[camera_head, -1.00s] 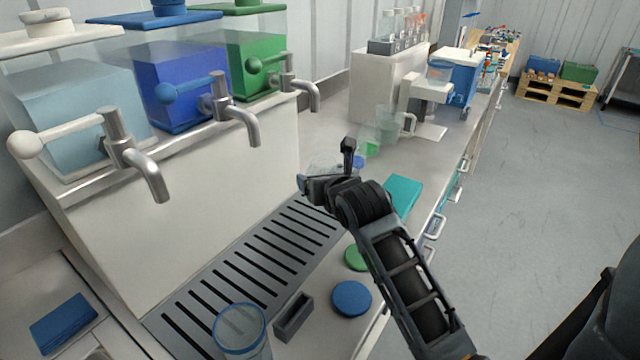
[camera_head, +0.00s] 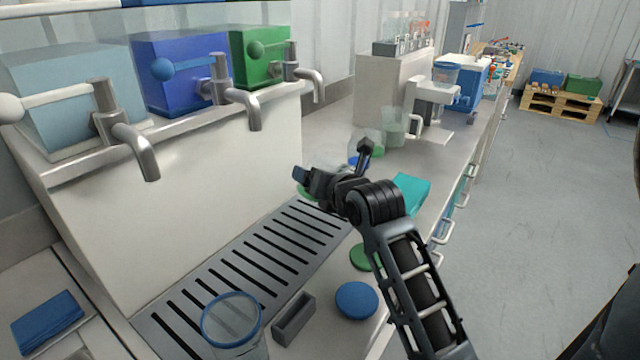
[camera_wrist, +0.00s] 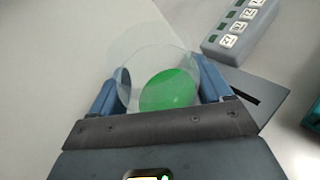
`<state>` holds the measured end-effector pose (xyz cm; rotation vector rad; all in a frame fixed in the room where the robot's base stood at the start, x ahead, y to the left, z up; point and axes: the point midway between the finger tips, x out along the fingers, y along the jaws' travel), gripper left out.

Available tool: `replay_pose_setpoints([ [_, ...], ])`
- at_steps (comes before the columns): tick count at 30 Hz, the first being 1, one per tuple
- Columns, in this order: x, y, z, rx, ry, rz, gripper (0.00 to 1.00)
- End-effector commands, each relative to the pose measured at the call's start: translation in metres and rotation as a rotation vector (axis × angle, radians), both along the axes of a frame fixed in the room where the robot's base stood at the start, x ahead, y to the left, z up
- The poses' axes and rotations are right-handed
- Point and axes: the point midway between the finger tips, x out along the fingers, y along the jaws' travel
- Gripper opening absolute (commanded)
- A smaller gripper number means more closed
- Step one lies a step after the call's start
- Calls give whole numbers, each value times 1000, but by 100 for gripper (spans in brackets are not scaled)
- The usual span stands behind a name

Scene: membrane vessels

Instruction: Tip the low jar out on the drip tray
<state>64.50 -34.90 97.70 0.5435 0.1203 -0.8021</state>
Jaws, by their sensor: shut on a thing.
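My gripper (camera_head: 308,178) is above the far end of the slotted grey drip tray (camera_head: 262,258). In the wrist view its blue fingers stand on both sides of a clear, round low jar (camera_wrist: 140,65), and it is shut on this jar. A green patch (camera_wrist: 170,90) shows off-centre through the jar wall; I cannot tell for sure whether it is liquid inside. In the head view the jar is mostly hidden by my gripper, with a little green showing just below it. The jar's exact tilt is unclear.
Three taps hang over the tray's left side, the nearest spout (camera_head: 140,152) lowest. A blue-rimmed clear vessel (camera_head: 232,322), a small grey holder (camera_head: 293,318), a blue disc (camera_head: 356,299) and a green disc (camera_head: 361,257) stand at the near end. A teal block (camera_head: 411,192) lies right of my gripper.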

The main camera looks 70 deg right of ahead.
Motion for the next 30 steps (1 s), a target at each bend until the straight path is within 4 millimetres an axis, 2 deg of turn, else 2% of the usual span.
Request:
replay_pose_setpoints([
  [30,9,5,-7,232,-384,0,40],
])
